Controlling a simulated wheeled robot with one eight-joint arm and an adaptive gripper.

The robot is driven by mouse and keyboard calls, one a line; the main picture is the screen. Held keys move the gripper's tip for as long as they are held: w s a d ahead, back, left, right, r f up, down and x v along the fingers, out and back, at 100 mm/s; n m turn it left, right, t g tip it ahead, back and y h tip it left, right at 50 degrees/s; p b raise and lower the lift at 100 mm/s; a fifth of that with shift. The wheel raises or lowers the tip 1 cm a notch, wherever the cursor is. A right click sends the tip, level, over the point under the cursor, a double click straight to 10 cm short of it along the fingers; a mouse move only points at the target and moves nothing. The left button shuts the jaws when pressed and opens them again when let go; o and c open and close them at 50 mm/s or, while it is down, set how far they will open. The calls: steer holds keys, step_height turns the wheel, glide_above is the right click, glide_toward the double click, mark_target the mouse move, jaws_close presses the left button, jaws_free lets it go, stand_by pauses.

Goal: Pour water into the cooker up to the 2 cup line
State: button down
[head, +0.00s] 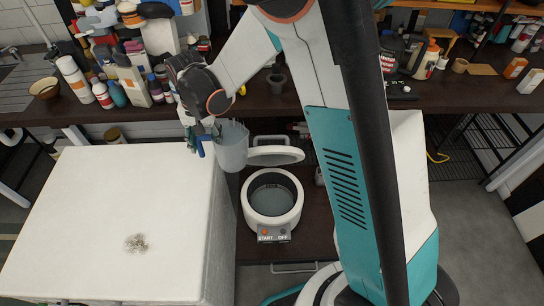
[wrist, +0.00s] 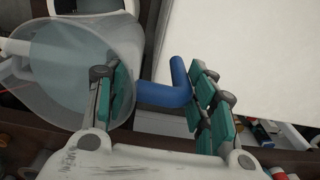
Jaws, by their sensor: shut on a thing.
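A translucent grey-blue jug (head: 232,150) with a blue handle (wrist: 165,93) is held in the air by my gripper (head: 203,138). In the wrist view the green-padded fingers of my gripper (wrist: 160,100) are on either side of the handle, and the jug's round opening (wrist: 70,70) faces the camera. The jug looks roughly upright. The white round cooker (head: 272,222) sits on a lower dark shelf, just below and right of the jug. Its lid (head: 275,155) is open at the back. Its bowl looks grey-blue inside; I cannot read the cup lines or the water level.
A white-topped block (head: 110,225) fills the left, with its right edge close to the jug and cooker. A dark counter (head: 300,98) behind holds crowded bottles (head: 72,75) and a dark cup (head: 277,82). Grey floor (head: 480,220) is clear at right.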

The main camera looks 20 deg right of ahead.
mark_target(232, 136)
steer(key=shift+d, duration=0.15)
steer(key=shift+s+d+r+t+y, duration=0.1)
steer(key=shift+s+d+t+y, duration=0.2)
steer(key=shift+d+y, duration=0.4)
steer(key=shift+s+d+r+t+y, duration=0.15)
steer(key=shift+d+t+y, duration=0.2)
steer(key=shift+y, duration=0.55)
steer(key=shift+s+d+t+y+b, duration=0.15)
steer(key=shift+d+y+b, duration=0.1)
steer(key=shift+d+y, duration=0.3)
steer(key=shift+s+d+t+y+b, duration=0.1)
steer(key=shift+s+d+y+b, duration=0.1)
steer(key=shift+d+y, duration=0.35)
steer(key=shift+s+d+r+y, duration=0.25)
steer(key=shift+d+r+y, duration=0.45)
steer(key=shift+d, duration=0.1)
stand_by(0.6)
steer(key=shift+s+d+f+t+y+b, duration=0.1)
steer(key=shift+d+t+y+b, duration=0.25)
steer(key=shift+y+b, duration=0.3)
steer(key=shift+s+d+t+y+b, duration=0.1)
steer(key=shift+d+t+y+b, duration=0.2)
steer(key=shift+y+b, duration=0.3)
stand_by(2.5)
